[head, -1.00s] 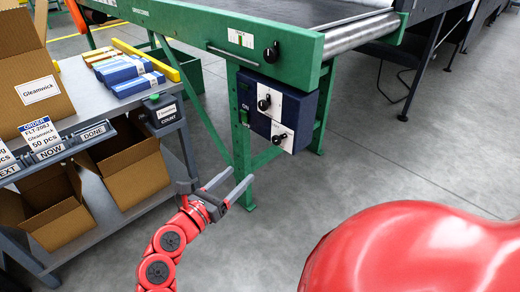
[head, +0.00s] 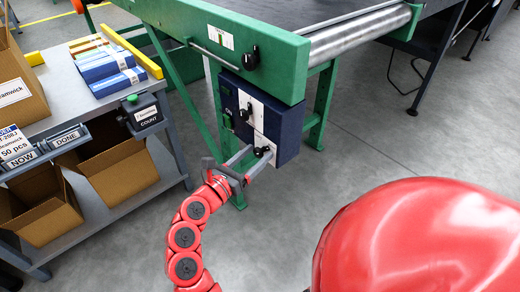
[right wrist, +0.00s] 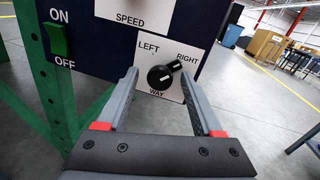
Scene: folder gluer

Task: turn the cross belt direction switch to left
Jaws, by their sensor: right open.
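The cross belt direction switch is a black round knob (right wrist: 160,77) on a white plate marked LEFT, RIGHT and WAY (right wrist: 150,52). Its pointer is turned to the upper right, towards RIGHT. In the head view the knob (head: 262,152) is the lower one on the dark blue control box (head: 289,132). My right gripper (head: 260,156) is open, its fingertips at the lower plate. In the right wrist view its fingers (right wrist: 159,75) lie on either side of the knob, with gaps visible; I cannot tell whether they touch it. My left gripper is not in view.
A SPEED plate (right wrist: 135,12) sits above the switch, and a green ON/OFF switch (right wrist: 58,40) is to its left. The green machine frame (head: 215,45) stands over the box. A grey cart (head: 105,190) with boxes is at the left. Open floor lies at the right.

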